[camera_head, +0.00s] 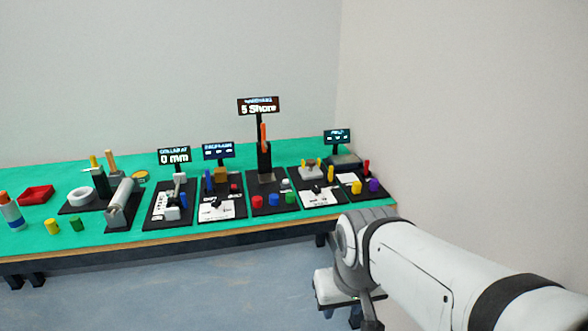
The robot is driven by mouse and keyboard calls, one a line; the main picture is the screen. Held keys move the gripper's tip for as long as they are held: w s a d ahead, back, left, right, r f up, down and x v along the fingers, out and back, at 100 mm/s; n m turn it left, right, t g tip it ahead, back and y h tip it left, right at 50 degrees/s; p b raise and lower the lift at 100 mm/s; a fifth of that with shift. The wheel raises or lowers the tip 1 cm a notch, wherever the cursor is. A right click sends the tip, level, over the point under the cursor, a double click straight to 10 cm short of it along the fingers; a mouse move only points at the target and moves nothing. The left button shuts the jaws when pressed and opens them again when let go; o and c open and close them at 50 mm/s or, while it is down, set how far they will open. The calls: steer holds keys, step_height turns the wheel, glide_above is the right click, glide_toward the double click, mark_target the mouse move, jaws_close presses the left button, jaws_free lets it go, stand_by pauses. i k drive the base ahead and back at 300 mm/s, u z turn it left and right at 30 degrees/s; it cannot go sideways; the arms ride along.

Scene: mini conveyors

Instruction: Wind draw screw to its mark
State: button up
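The station with the small screen reading "0 mm" (174,156) stands left of centre on the bench. Its black base (160,222) carries a grey upright part (179,180), a pale block (173,213) and a blue part (183,200). The first line on the screen is too small to read surely. I cannot tell which part is the draw screw, and no mark can be made out. My arm reaches in from the lower right, in front of the bench's right end and apart from the stations. No gripper fingers show.
The green bench (100,235) holds several stations in a row, one with a tall "5 Shore" screen (258,106). A grey roller (122,195), a white ring (81,196), a red tray (36,195) and small cylinders lie left. A wall closes the right side.

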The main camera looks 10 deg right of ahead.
mark_target(317, 190)
steer(key=i, duration=1.6)
steer(key=u, duration=0.05)
